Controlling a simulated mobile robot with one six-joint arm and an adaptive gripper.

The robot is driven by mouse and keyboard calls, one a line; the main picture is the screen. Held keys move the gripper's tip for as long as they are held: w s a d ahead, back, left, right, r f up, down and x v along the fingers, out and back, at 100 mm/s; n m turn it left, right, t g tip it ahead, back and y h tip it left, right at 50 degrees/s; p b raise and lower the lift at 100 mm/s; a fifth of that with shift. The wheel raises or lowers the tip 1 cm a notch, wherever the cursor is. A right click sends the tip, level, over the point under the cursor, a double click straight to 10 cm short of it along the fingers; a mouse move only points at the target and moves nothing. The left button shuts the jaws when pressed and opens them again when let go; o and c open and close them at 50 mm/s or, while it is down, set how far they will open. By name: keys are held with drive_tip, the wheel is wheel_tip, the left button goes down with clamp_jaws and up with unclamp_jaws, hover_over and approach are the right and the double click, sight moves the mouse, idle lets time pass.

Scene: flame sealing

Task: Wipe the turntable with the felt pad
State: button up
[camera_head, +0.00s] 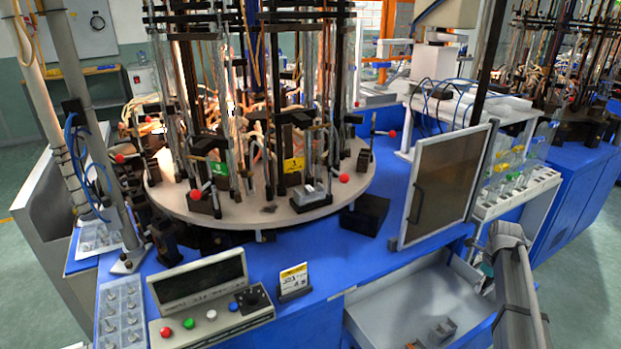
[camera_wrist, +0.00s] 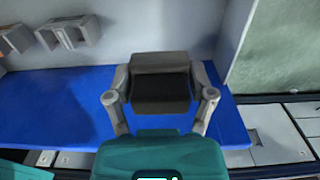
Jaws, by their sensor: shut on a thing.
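The turntable (camera_head: 245,212) is a round beige disc on the blue bench in the head view. It is crowded with upright rods, clamps and glass tubes, and a small dark patch or piece lies near its front edge. In the wrist view my gripper (camera_wrist: 160,95) is shut on a dark block, apparently the felt pad (camera_wrist: 160,72), with one grey finger at each side. A blue surface shows behind and below the pad; whether they touch cannot be told. In the head view my arm is at the lower right, away from the turntable, and the pad cannot be made out.
A black box (camera_head: 364,214) stands right of the turntable. A framed dark panel (camera_head: 445,185) stands upright between the turntable and my arm. An open drawer (camera_head: 395,311) juts out in front. A control panel (camera_head: 211,312) and a sign (camera_head: 294,282) line the front edge.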

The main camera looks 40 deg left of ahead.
wheel_tip(320, 180, up, 34)
drive_tip(key=p, duration=3.2)
drive_tip(key=shift+f+p, duration=0.25)
drive_tip(key=shift+p, duration=0.05)
drive_tip(key=shift+w+d, duration=0.1)
drive_tip(key=shift+d, duration=0.05)
